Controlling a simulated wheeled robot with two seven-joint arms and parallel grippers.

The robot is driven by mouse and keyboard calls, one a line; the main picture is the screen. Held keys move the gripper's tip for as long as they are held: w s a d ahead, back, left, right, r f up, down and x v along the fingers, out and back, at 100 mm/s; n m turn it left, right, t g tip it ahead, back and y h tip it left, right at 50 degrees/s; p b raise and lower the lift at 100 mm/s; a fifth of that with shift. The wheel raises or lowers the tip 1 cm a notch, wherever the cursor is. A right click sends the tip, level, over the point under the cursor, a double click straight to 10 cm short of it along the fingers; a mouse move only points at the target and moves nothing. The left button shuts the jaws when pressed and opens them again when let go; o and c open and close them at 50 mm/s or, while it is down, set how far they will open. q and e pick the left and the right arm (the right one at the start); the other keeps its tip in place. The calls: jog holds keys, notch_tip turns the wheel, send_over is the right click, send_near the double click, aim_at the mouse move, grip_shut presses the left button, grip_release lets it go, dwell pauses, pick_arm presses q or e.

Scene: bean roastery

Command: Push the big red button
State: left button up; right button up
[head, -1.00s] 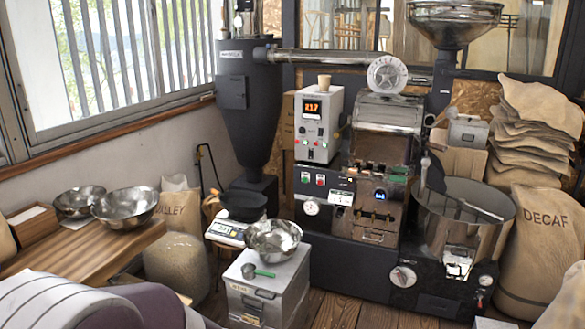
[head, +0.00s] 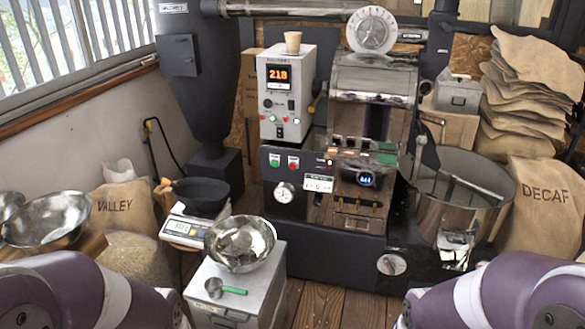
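A red button (head: 293,162) sits on the dark lower front panel of the roaster (head: 338,190), just right of a green button (head: 274,160). A round gauge is below them. Above, the white control box (head: 285,92) has a lit orange number display and several small coloured lights or buttons. Nothing touches the red button. Purple and white links of my two arms show at the bottom left and bottom right. Neither gripper is in view.
A grey metal box (head: 232,285) stands in front of the roaster, with a steel bowl (head: 240,243) and green-handled scoop (head: 225,288) on top. A scale (head: 190,226) with a black pan is behind it. The cooling drum (head: 460,200) is at right, beside the DECAF sack (head: 545,210).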

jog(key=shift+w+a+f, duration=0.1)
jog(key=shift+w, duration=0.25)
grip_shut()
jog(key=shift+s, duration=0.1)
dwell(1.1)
